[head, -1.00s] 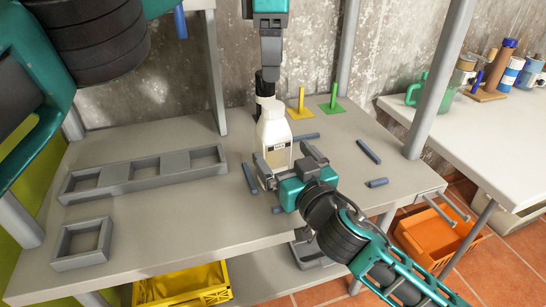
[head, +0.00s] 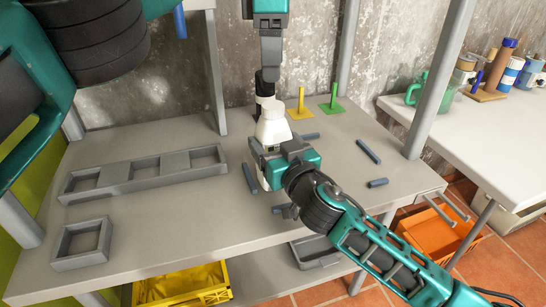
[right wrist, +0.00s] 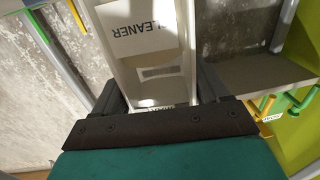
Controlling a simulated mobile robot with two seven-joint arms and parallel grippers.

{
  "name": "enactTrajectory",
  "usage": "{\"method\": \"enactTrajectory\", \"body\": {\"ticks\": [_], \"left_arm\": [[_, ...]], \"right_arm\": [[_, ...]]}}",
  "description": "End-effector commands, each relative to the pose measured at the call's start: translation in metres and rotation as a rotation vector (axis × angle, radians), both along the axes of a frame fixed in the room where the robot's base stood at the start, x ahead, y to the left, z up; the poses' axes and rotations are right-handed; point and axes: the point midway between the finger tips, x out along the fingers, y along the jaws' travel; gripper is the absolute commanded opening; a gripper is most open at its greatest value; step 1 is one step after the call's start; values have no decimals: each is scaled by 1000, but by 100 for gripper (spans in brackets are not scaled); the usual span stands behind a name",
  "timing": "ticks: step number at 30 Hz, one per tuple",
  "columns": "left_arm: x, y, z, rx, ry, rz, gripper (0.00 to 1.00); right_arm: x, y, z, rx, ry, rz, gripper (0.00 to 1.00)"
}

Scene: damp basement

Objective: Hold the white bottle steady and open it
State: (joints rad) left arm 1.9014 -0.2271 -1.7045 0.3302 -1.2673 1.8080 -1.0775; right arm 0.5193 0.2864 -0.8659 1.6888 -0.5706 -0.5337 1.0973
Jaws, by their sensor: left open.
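The white bottle (head: 270,127) stands upright on the grey workbench, its cap showing in the head view. My right gripper (head: 268,150) is at its body, coming from the front right. In the right wrist view the bottle (right wrist: 150,50), with a "CLEANER" label, sits between the two dark fingers (right wrist: 160,100), which look closed against its sides. The lower part of the bottle is partly hidden by my right gripper.
Several blue rods (head: 368,151) lie around on the bench. Yellow (head: 301,112) and green (head: 333,106) peg stands are behind right. A grey three-slot frame (head: 145,172) and a single frame (head: 82,244) lie left.

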Motion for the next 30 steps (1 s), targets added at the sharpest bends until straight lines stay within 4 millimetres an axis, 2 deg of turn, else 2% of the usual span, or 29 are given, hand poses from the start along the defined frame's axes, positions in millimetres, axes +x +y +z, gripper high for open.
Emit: {"method": "enactTrajectory", "body": {"ticks": [2,22,26,30], "left_arm": [[0,0,0,0,0,0,70],[0,0,0,0,0,0,70],[0,0,0,0,0,-25,70],[0,0,0,0,0,-153,70]], "right_arm": [[0,0,0,0,0,0,66],[0,0,0,0,1,0,2],[0,0,0,0,1,0,0],[0,0,0,0,1,-1,0]]}}
